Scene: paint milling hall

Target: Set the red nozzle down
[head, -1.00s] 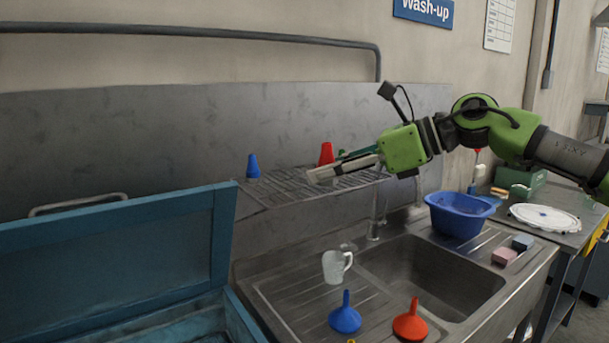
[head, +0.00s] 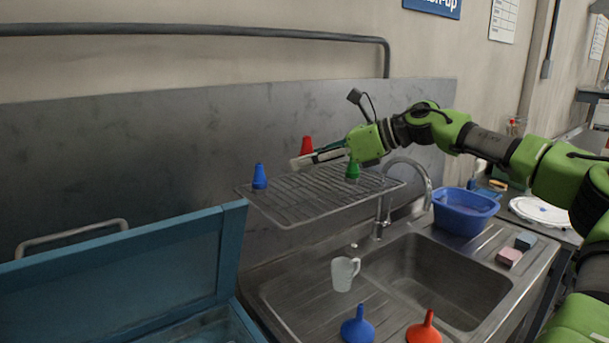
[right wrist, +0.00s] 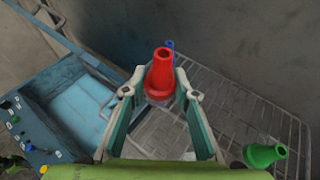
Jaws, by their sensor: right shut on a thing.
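The red nozzle (head: 306,145) is upright at the tip of my right gripper (head: 300,162), over the back part of the wire rack (head: 300,206). In the right wrist view, the red nozzle (right wrist: 161,78) sits between the two fingertips of my right gripper (right wrist: 160,92), which is shut on it. The fingers hide its lower part in the head view. I cannot tell whether its base touches the rack. My left gripper is not in view.
The rack's middle and front are clear. A tap (head: 408,163), sink (head: 440,285) and white jug (head: 344,272) are below.

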